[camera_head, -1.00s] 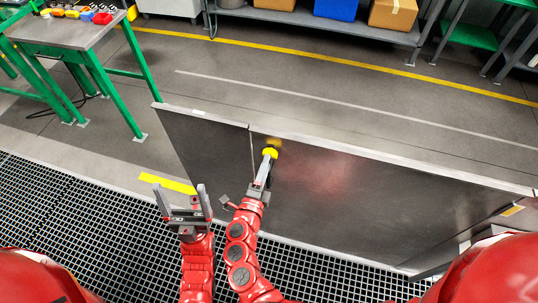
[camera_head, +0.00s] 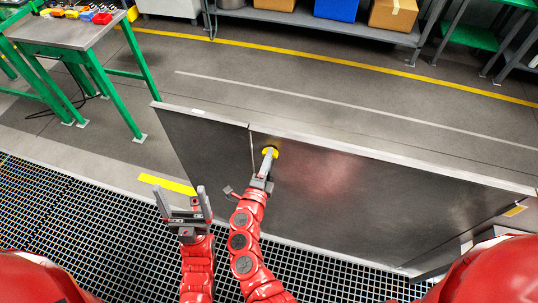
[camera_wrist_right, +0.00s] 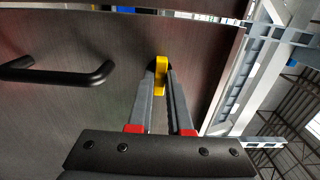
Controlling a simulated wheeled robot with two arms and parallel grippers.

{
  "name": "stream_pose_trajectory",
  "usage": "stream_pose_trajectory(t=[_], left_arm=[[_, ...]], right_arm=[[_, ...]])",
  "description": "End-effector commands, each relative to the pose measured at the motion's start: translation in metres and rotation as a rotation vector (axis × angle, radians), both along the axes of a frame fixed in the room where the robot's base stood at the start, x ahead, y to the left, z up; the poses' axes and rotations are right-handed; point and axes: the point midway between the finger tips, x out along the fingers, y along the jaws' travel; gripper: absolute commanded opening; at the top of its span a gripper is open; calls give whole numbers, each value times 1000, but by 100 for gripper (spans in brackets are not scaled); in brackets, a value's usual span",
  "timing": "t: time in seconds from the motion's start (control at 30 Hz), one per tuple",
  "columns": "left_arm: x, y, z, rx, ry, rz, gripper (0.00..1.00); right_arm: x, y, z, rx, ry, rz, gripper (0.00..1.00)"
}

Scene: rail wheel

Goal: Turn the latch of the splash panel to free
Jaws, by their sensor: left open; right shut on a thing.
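The splash panel (camera_head: 370,185) is a wide dark sheet with a pale top edge, standing upright in front of me. Its yellow latch (camera_head: 269,151) is on the near face, close to the vertical seam. My right gripper (camera_head: 269,157) is shut on the latch, and the fingers hide part of it. In the right wrist view the latch (camera_wrist_right: 161,76) stands between the two fingertips, its long side roughly up and down in that picture. My left gripper (camera_head: 182,190) is open and empty, left of the right arm and apart from the panel.
A black bar handle (camera_wrist_right: 60,73) is on the panel, left of the latch in the right wrist view. A green-legged table (camera_head: 75,32) stands at the back left, and a grey shelf (camera_head: 330,27) with boxes at the back. The floor beyond the panel is clear.

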Motion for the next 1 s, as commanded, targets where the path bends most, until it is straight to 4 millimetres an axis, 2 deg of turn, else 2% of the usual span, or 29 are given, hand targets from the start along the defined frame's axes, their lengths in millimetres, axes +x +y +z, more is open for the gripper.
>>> stream_pose_trajectory(t=[0.27, 1.0], left_arm=[[0, 0, -1, 0, 0, 0, 87], [0, 0, -47, 0, 0, 0, 87]], right_arm=[[0, 0, -1, 3, 0, 0, 0], [0, 0, -3, 200, -66, 0, 0]])
